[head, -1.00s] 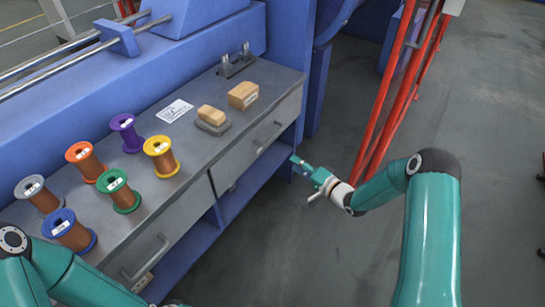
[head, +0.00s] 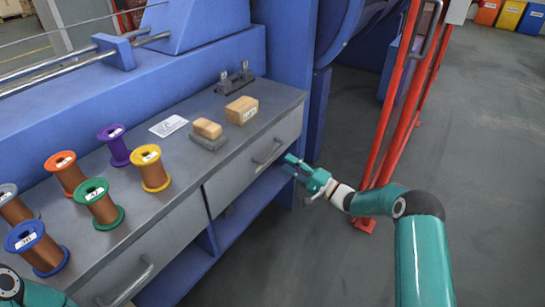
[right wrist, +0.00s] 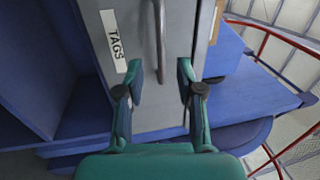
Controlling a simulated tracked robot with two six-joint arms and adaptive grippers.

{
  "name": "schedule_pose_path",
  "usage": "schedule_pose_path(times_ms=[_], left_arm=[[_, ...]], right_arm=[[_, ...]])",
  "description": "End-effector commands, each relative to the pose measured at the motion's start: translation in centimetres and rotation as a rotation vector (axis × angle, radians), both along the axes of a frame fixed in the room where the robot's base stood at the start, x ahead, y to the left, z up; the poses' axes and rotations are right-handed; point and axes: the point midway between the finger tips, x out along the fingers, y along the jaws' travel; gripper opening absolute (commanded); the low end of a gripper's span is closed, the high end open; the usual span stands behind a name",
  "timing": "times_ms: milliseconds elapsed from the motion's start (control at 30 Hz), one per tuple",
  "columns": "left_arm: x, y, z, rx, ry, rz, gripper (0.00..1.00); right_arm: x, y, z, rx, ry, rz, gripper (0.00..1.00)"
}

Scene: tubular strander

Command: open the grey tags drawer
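The grey tags drawer (head: 240,172) is at the right end of the bench and looks shut. Its bar handle (head: 268,152) is on the front. In the right wrist view the handle (right wrist: 159,45) runs upright in the picture, beside the white TAGS label (right wrist: 113,40). My right gripper (head: 289,163) is just right of the handle in the head view. In the right wrist view my right gripper (right wrist: 158,82) is open, with the handle lined up between its fingers; I see no contact. My left gripper is out of view; only part of its arm shows lower left.
Several wire spools (head: 97,205) stand on the grey bench top (head: 150,210). Wooden blocks (head: 242,110) and a paper sheet (head: 168,126) lie behind the drawer. A second drawer (head: 150,250) is to the left. Red posts (head: 395,110) stand right of my gripper; floor in front is clear.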

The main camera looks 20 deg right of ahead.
Motion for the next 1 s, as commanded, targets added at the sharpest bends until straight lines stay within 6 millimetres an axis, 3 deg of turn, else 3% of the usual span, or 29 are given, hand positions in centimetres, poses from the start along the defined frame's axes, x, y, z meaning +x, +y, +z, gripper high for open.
schedule_pose_path(times_ms=[100, 333, 767, 1000], left_arm=[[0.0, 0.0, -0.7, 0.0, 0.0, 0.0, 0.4], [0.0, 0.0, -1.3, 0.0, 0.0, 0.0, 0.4], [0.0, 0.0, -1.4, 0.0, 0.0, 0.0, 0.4], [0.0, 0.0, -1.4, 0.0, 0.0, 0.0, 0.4]], right_arm=[[2.0, 1.7, 0.3, -0.001, -0.002, 0.003, 0.37], [4.6, 3.7, 0.9, -0.001, -0.001, 0.001, 0.37], [5.4, 4.2, 1.3, 0.0, 0.001, -0.002, 0.37], [5.4, 4.2, 1.3, 0.0, 0.001, -0.002, 0.0]])
